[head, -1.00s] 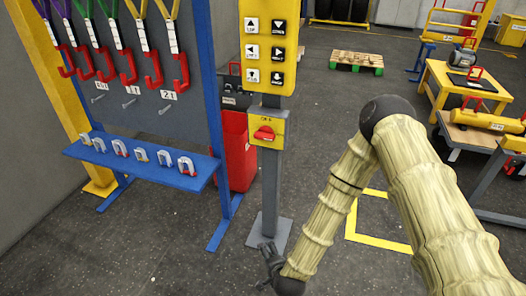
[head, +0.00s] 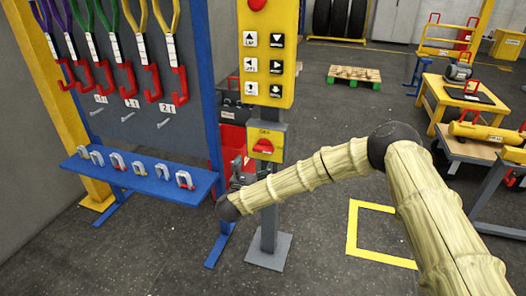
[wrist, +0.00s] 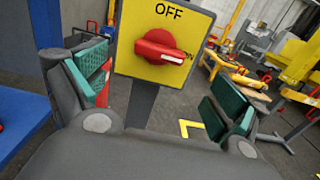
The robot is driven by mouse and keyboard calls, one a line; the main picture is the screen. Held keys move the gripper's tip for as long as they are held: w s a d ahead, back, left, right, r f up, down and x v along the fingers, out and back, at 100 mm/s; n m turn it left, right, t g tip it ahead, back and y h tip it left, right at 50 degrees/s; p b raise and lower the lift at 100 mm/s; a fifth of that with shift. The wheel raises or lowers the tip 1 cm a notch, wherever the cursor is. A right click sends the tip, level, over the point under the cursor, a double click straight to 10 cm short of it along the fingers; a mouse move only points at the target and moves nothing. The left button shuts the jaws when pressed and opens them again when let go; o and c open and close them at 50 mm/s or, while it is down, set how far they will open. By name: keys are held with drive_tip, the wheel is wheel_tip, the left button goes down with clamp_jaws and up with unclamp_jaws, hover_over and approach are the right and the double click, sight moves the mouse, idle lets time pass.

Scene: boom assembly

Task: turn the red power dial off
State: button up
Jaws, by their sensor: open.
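The red power dial (head: 264,146) sits on a yellow plate (head: 258,156) on a grey post, below the yellow button panel. In the wrist view the dial (wrist: 160,47) lies ahead between my fingers, its handle roughly sideways and pointing right toward a partly hidden "ON" label. "OFF" is printed above it on the plate (wrist: 135,65). My gripper (head: 240,168) is just left of and slightly below the dial in the head view. Its green-padded fingers (wrist: 158,90) are wide apart and empty, apart from the dial.
A blue shelf (head: 140,178) with several shackles stands left of the post, with hooks hanging above. A yellow panel (head: 268,55) with arrow buttons is above the dial. A red bin (head: 232,140) stands behind. Floor right of the post is open.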

sight(262, 151)
drive_tip(key=p+x, duration=0.2)
drive_tip(key=x, duration=0.8)
drive_tip(key=shift+w+f, duration=0.1)
drive_tip(key=c, duration=1)
